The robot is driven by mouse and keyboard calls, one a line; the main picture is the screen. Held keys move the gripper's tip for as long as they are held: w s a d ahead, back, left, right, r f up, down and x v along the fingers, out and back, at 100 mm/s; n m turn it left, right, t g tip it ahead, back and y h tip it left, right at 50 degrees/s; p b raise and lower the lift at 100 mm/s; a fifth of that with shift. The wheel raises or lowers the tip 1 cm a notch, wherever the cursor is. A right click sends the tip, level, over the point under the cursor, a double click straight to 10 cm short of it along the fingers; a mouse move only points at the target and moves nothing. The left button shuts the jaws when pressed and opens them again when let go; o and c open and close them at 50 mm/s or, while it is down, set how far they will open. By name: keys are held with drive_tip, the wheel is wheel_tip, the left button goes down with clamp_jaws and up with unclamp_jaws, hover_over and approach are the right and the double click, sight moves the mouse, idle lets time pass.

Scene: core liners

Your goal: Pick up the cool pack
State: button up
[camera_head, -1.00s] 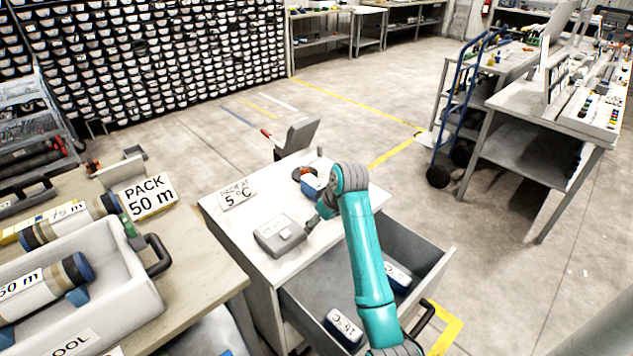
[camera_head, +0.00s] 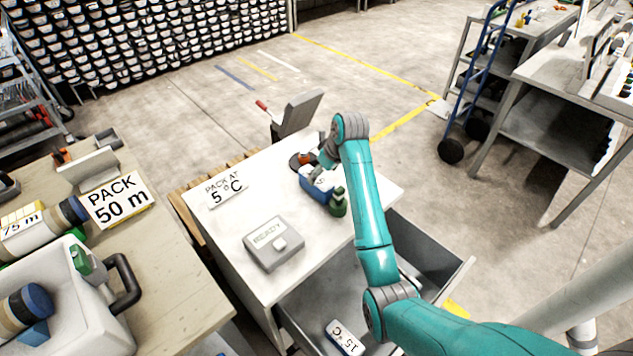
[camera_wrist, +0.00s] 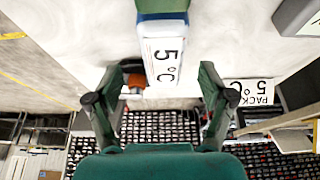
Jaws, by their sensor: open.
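The cool pack (camera_head: 317,186) is blue with a white label and lies on the white cabinet top. In the wrist view its label (camera_wrist: 163,58) reads 5 °C, with blue and green parts beyond. A dark green piece (camera_head: 338,205) shows at its near end. My gripper (camera_head: 325,155) is at the pack's far end, partly hidden by my arm in the head view. In the wrist view my open gripper (camera_wrist: 161,78) has one finger on each side of the label's end, with gaps visible. Contact with the pack is not visible.
A grey READY box (camera_head: 273,243) and a "PACK AT 5 °C" sign (camera_head: 225,188) stand on the cabinet top (camera_head: 235,228). An orange and dark object (camera_head: 300,160) lies near the pack. Below, an open drawer (camera_head: 310,318) holds a 15 °C pack (camera_head: 345,338).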

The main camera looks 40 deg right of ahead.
drive_tip(key=shift+x, duration=3.5)
drive_tip(key=shift+a+r, duration=0.1)
drive_tip(key=shift+a, duration=0.1)
clamp_jaws()
